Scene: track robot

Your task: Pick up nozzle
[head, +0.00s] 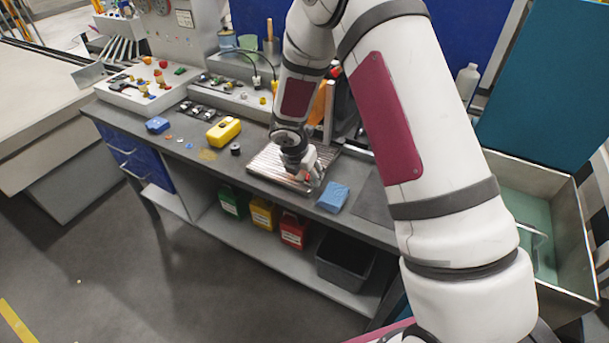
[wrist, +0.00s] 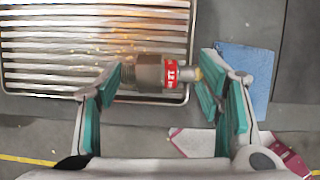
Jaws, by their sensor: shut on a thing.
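The nozzle (wrist: 150,73) is a grey metal cylinder with a red band marked with white characters and a narrower light tip at its right. It lies sideways between the teal pads of my gripper (wrist: 163,98) in the wrist view. My gripper is shut on it, one pad at each end. In the head view my gripper (head: 308,178) is low over the ribbed metal tray (head: 265,163) on the workbench, and the nozzle is too small there to make out clearly.
A folded blue cloth (head: 333,197) lies right of the tray, near the bench edge. A yellow case (head: 223,131), a black ring (head: 235,149) and a blue block (head: 158,125) stand to the left. A sink (head: 540,200) is at the right. Coloured bins (head: 263,214) sit on the lower shelf.

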